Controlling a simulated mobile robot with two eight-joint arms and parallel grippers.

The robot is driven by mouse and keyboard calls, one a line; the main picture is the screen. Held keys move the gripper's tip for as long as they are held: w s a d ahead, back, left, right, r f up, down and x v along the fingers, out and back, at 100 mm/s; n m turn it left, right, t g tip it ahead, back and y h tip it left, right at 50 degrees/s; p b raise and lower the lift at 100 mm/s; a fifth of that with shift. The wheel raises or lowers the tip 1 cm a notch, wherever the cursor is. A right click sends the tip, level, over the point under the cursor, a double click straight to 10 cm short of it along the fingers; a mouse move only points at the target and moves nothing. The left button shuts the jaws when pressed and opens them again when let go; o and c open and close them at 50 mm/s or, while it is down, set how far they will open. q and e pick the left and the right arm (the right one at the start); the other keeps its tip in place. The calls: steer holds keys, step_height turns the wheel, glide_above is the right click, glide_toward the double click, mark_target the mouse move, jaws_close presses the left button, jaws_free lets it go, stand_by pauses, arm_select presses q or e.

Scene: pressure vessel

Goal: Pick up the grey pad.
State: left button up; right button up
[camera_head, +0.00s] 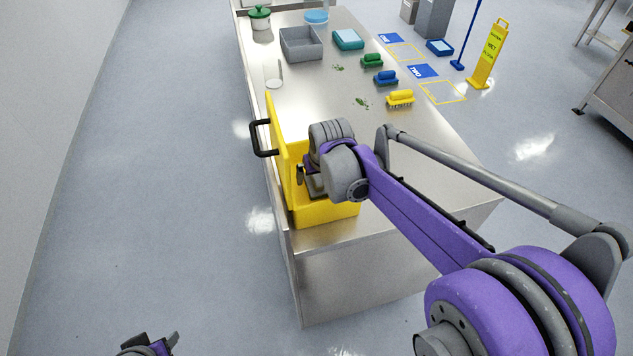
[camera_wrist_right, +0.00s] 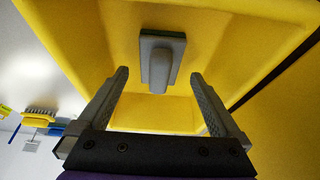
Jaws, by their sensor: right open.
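The grey pad (camera_wrist_right: 161,47) shows in the right wrist view, a flat grey block with a narrower grip jutting from it. It is inside a yellow container (camera_wrist_right: 230,45), which is the open yellow box (camera_head: 330,214) with a black handle at the near end of the steel table in the head view. My right gripper (camera_wrist_right: 160,75) is open, its two fingers either side of the pad's lower grip in the picture, with gaps. In the head view my right gripper (camera_head: 312,180) is at the box opening, and I cannot make out the pad there. My left gripper (camera_head: 158,346) is low at the left, partly cut off.
The steel table (camera_head: 320,110) carries a grey bin (camera_head: 301,43), a clear glass (camera_head: 272,74), a green-lidded pot (camera_head: 259,18), and green, blue and yellow brushes (camera_head: 400,98) along its right side. A yellow wet-floor sign (camera_head: 489,54) stands on the floor beyond.

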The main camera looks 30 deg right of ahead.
mark_target(317, 176)
steer(key=shift+x, duration=1.35)
steer(key=c, duration=1.4)
step_height(317, 176, up, 10)
steer(key=shift+r+p, duration=0.1)
steer(key=shift+p, duration=0.2)
steer(key=o, duration=0.7)
steer(key=c, duration=0.5)
